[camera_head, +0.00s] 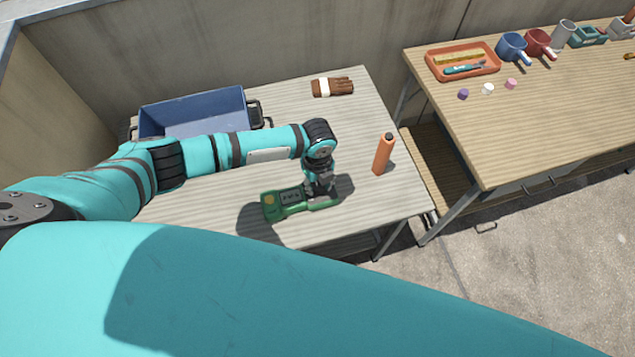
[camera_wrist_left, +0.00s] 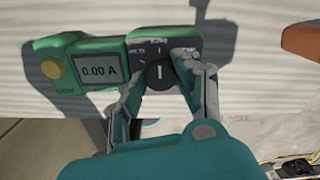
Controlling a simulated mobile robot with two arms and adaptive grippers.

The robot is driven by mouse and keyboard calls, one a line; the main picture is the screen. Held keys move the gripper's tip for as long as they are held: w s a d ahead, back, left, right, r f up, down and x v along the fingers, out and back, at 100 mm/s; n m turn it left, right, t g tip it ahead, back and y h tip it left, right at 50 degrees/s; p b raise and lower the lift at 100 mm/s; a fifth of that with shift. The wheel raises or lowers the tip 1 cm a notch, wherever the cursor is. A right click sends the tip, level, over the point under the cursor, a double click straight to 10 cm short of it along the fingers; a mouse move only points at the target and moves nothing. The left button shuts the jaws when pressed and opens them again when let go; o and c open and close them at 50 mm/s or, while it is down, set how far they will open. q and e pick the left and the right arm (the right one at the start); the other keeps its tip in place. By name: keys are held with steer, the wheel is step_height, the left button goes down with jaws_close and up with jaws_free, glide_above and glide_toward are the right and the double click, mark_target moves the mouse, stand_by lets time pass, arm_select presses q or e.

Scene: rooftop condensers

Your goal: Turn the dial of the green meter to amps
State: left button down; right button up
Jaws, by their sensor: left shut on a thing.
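The green meter (camera_head: 291,199) lies on the near part of the grey wooden table. In the left wrist view the meter (camera_wrist_left: 60,72) shows a yellow button and a display (camera_wrist_left: 99,69) reading 0.00 A. Its black dial (camera_wrist_left: 158,73) carries a white pointer line standing nearly upright in that view. My left gripper (camera_head: 320,189) reaches down over the dial end of the meter. In the left wrist view its fingers (camera_wrist_left: 162,78) are shut on the dial, one on each side. They partly hide the labels around it. My right gripper is out of view.
A second table at right holds an orange tray (camera_head: 463,62), mugs and small caps. A gap separates the tables.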

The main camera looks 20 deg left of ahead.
mark_target(318, 187)
arm_select(q)
steer(key=c, duration=0.9)
jaws_free()
steer(key=shift+c, duration=0.2)
step_height(318, 187, up, 12)
